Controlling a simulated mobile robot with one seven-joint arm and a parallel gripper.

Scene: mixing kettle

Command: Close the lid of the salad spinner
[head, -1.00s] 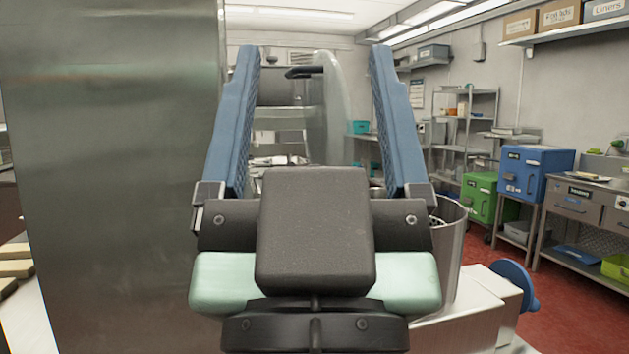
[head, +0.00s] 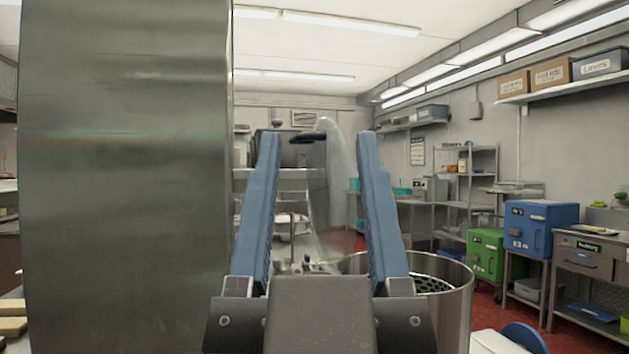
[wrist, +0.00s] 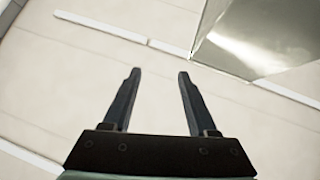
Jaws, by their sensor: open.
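The salad spinner shows as a steel drum (head: 455,305) with a perforated basket inside, at the lower right of the head view. Its lid (head: 340,185) stands raised behind the drum as a pale, see-through dome seen edge-on, with a dark handle (head: 307,138) near its top. My gripper (head: 317,137) is open and empty, its blue fingers pointing up in front of the drum. The lid shows between the fingers, farther back; I see no contact. The fingers hide part of the drum's left side. The wrist view shows the gripper (wrist: 159,74) against the ceiling.
A tall steel panel (head: 125,180) stands close at the left; a steel surface (wrist: 265,40) also shows in the wrist view. Green (head: 485,252) and blue (head: 540,238) boxes and a steel table (head: 590,250) stand along the right wall. Red floor is open before them.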

